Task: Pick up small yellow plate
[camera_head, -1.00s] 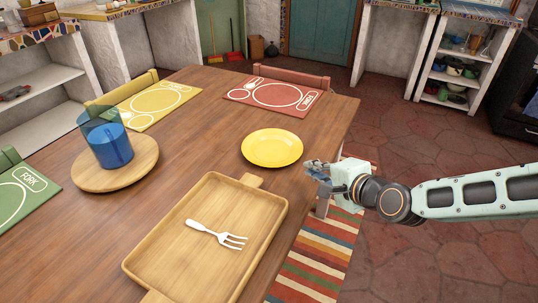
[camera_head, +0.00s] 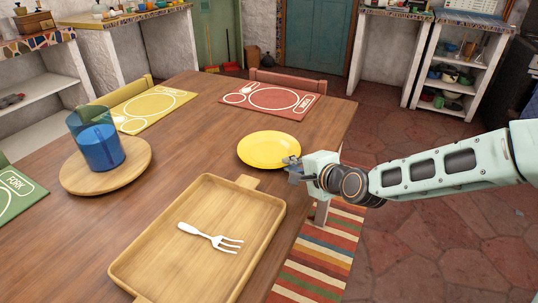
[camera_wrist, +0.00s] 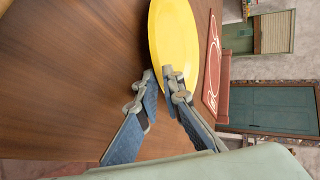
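The small yellow plate (camera_head: 266,149) lies flat on the wooden table near its right edge. In the wrist view the yellow plate (camera_wrist: 172,38) stands tall at the top centre, its near rim by my fingertips. My gripper (camera_head: 292,165) is at the plate's right rim in the head view. In the wrist view my gripper (camera_wrist: 158,88) has its two blue-padded fingers apart, with a gap between the tips. The right fingertip overlaps the plate and the left one is beside its edge. I cannot tell whether either touches the plate.
A wooden tray (camera_head: 160,262) with a white fork (camera_head: 210,237) lies in front of the plate. A blue cup (camera_head: 99,147) stands on a round board (camera_head: 135,168) at left. A red placemat (camera_head: 262,112) and a yellow placemat (camera_head: 135,117) lie behind.

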